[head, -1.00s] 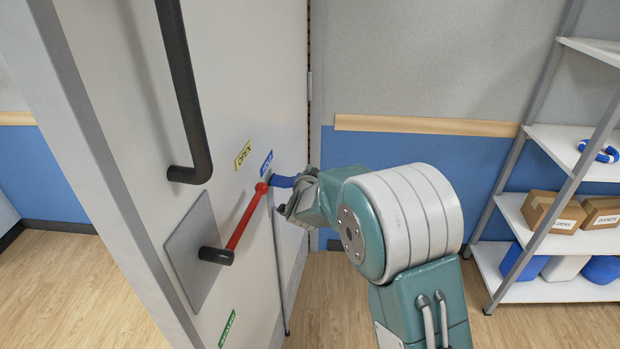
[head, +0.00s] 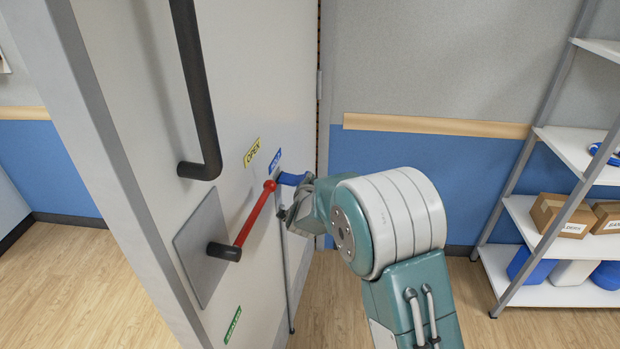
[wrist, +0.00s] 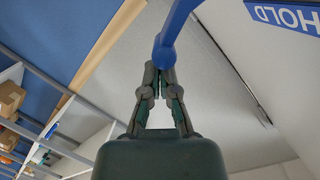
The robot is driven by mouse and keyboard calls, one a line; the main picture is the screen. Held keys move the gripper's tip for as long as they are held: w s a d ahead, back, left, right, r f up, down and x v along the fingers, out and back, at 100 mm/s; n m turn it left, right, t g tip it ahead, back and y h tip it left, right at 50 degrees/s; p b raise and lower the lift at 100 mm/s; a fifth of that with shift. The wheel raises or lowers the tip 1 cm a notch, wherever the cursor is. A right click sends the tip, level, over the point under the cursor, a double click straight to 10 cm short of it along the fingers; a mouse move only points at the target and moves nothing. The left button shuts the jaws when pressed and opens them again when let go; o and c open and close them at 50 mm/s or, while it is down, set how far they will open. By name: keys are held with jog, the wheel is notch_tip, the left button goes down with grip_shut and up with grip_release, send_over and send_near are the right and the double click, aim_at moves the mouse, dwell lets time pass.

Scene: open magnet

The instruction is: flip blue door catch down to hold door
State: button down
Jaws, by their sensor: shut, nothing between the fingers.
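The blue door catch (head: 290,179) sticks out roughly level from the white door (head: 245,110), just below the blue HOLD label (head: 275,161). My gripper (head: 303,183) is at the catch's outer end, shut with nothing held. In the wrist view the catch (wrist: 176,28) comes down from the top and its rounded end lies right at my closed fingertips (wrist: 160,70). I cannot tell whether they touch. The HOLD label (wrist: 286,14) shows at the upper right there. My gripper hides part of the catch's tip in the head view.
A black pull handle (head: 197,90) is higher up. A shelf unit (head: 545,225) with boxes stands at right. The floor at left is clear.

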jog(key=shift+f+m, duration=0.3)
jog(key=shift+f, duration=0.05)
notch_tip(320, 180, down, 8)
jog(key=a+m+t+y, duration=0.1)
jog(key=m, duration=0.6)
jog(key=shift+w+a+t, duration=0.15)
jog(key=shift+a+t, duration=0.2)
jog(key=shift+t, duration=0.05)
dwell(0.6)
